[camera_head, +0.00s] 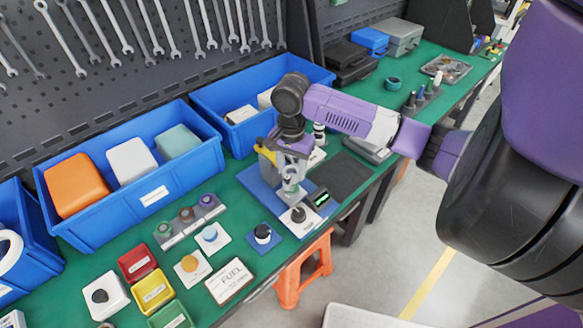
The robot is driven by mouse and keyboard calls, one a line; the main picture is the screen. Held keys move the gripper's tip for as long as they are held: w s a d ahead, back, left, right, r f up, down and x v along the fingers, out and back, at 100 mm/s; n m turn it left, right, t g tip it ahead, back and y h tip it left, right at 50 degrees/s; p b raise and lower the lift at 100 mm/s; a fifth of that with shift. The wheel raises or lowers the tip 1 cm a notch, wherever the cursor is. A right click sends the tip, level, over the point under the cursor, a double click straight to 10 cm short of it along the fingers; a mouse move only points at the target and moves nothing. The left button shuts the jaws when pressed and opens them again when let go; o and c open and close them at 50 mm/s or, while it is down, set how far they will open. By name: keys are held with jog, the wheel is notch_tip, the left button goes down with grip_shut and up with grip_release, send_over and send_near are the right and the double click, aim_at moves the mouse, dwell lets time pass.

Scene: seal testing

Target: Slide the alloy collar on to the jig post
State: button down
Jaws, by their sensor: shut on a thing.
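My gripper (290,180) points down over the green bench in the middle of the view. It is shut on a small, pale metal piece that looks like the alloy collar (292,188); the fingers partly cover it. Just below it, a short dark post (298,214), seemingly the jig post, stands on a white plate (291,223). The collar appears above the post and apart from it, but the small size and viewing angle make their alignment hard to tell.
A blue mat (257,188) lies under the gripper, with a small device with a green display (320,198) close right. Blue bins (150,196) stand behind. A holder with coloured rings (188,222), a FUEL box (230,281) and small coloured boxes (138,263) crowd the left front.

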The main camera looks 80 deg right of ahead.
jog(key=shift+f, duration=0.35)
dwell(0.4)
jog(key=c, duration=0.6)
grip_release()
jog(key=shift+r, duration=0.1)
notch_tip(320, 180, up, 5)
jog(key=p, duration=0.4)
jog(key=shift+r, duration=0.9)
